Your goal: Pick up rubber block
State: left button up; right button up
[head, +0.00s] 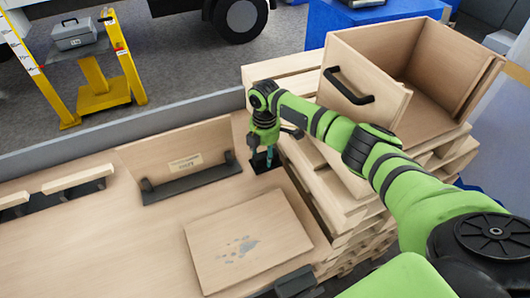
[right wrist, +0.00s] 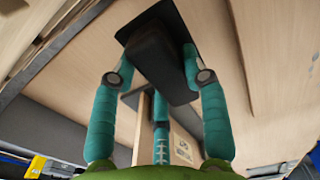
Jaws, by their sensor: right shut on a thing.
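A black rubber block (right wrist: 160,65) sits between the teal fingers of my right gripper (right wrist: 158,72) in the right wrist view. The fingers touch it on both sides. A flat dark plate (right wrist: 142,22) shows beside the block; I cannot tell whether they are joined. In the head view my right gripper (head: 268,158) points down at the right part of the wooden surface, by the pallets. There the dark block is small and partly hidden by the fingers, and I cannot tell whether it is lifted. My left gripper is not in view.
Stacked pallets (head: 345,205) bearing an open wooden box (head: 440,105) with a black handle stand close on the right. A wooden board (head: 250,240) lies in front of the gripper. An upright panel with a black base (head: 190,184) stands to its left.

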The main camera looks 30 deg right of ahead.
jog(key=shift+r+p, duration=0.5)
jog(key=shift+r, duration=0.45)
jog(key=shift+a+r+p, duration=0.25)
jog(key=shift+r+p, duration=0.05)
pick_arm(q)
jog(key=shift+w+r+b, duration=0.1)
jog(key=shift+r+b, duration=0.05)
jog(key=shift+b, duration=1.05)
pick_arm(e)
jog(key=w+a, duration=0.1)
jog(key=a, duration=1.8)
jog(key=shift+f, duration=0.3)
jog(key=shift+w, duration=0.1)
